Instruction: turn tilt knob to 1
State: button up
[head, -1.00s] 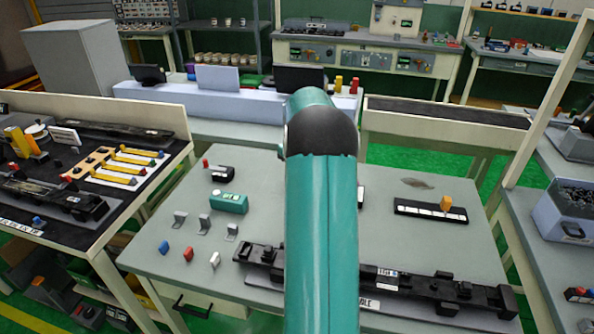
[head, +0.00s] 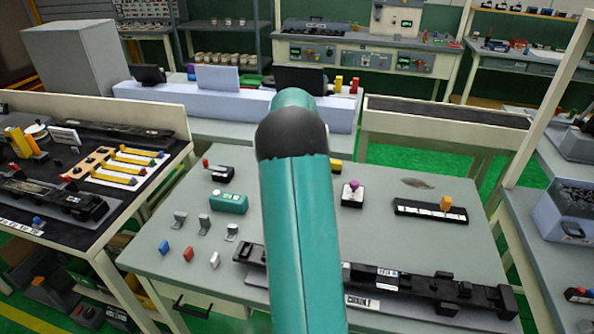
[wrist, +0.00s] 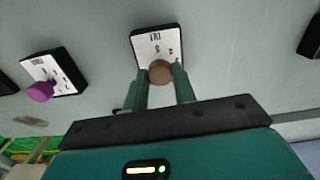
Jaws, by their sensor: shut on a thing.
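In the wrist view a brown round knob (wrist: 160,72) stands on a white-faced plate (wrist: 150,46) with a black edge. The plate has a short label that seems to read TILT, upside down, and a few small digits too small to read surely. My gripper (wrist: 162,84) has one green finger on each side of the knob and is shut on it. Which digit the knob points to is hard to tell. In the head view my teal arm hides this knob and the gripper.
A purple knob (wrist: 41,91) on its own plate stands left in the wrist view; it also shows in the head view (head: 354,186). An orange slider knob (head: 446,203) is to its right. A long black rail (head: 420,284) lies along the table's front.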

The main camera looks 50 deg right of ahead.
jog(key=shift+m, duration=0.5)
jog(key=o, duration=1)
notch_tip(320, 180, up, 14)
jog(key=shift+f, duration=0.1)
dwell(0.4)
